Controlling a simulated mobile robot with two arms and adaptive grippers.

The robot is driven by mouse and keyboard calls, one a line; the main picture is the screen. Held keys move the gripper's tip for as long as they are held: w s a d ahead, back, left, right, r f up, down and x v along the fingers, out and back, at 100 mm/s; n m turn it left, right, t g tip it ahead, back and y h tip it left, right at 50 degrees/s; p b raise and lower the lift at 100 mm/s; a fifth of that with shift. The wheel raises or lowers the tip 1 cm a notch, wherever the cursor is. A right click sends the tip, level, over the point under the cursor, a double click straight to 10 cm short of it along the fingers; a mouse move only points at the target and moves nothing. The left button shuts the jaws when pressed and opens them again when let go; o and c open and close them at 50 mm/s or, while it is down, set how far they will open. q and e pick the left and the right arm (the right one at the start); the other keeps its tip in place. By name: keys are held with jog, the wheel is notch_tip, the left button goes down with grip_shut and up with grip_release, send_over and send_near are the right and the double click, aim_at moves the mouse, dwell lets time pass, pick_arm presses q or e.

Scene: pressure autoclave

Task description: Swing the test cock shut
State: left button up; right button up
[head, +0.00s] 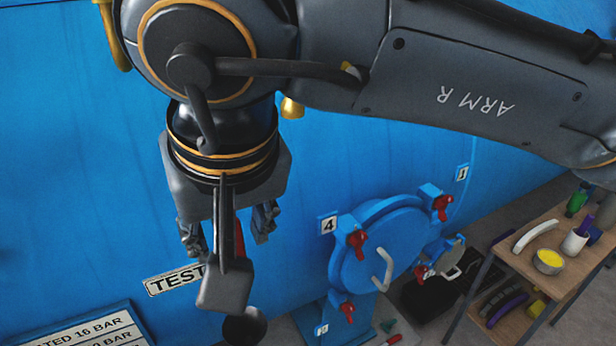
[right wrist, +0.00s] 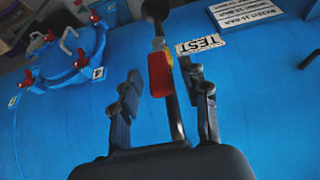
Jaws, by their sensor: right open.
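The TEST plate (head: 176,279) is on the blue vessel wall, partly covered by my right gripper (head: 228,240) in the head view. In the right wrist view, a red handle piece (right wrist: 160,75) with a small yellow end lies along a dark rod with a round dark knob (right wrist: 154,9), close to the TEST plate (right wrist: 200,44). I take these as the test cock. My right gripper (right wrist: 163,85) is open, its fingers on either side of the red piece with visible gaps. In the head view the cock is mostly hidden; the dark knob (head: 245,326) shows below the gripper. My left gripper is out of view.
A round blue door (head: 385,250) with red clamps and a white handle stands to the right. Beyond it is a wooden shelf (head: 541,232) with a yellow-filled bowl (head: 548,262) and a cup. A rating plate (head: 95,332) is at lower left.

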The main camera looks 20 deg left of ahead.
jog(key=shift+x, duration=0.8)
grip_shut()
jog(key=shift+d, duration=0.1)
